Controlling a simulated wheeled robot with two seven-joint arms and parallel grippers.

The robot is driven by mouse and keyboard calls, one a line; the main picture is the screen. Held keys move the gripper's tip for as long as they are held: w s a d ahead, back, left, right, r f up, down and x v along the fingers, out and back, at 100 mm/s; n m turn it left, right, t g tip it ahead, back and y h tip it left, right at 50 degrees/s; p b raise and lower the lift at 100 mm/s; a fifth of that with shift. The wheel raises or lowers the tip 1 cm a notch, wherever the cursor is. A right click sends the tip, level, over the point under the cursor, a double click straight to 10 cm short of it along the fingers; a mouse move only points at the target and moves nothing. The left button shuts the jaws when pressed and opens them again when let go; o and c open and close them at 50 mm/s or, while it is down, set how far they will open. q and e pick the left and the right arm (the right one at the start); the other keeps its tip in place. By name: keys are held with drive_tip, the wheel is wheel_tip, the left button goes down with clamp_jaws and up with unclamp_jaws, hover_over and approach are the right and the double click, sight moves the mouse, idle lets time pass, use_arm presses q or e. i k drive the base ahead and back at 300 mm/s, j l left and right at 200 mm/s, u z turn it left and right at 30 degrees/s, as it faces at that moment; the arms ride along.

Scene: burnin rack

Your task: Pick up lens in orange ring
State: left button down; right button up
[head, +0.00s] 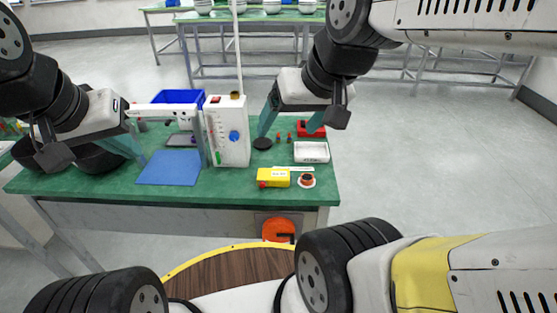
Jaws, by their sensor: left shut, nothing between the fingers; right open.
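My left gripper (139,157) is shut and empty over the left part of the table, beside the blue mat (168,169). The far side of its fingers is hidden.
A yellow box (273,178) stands just left of the ring. A white tray (311,152) and a red box (311,129) lie behind it. A black disc (262,144) lies near a white upright device (228,132). A blue bin (180,97) stands at the back.

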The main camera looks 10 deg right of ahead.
sight(306, 179)
drive_tip(key=z, duration=1.25)
drive_tip(key=k+j+z, duration=0.15)
drive_tip(key=z, duration=0.3)
drive_tip(key=k+z, duration=0.25)
drive_tip(key=z, duration=0.25)
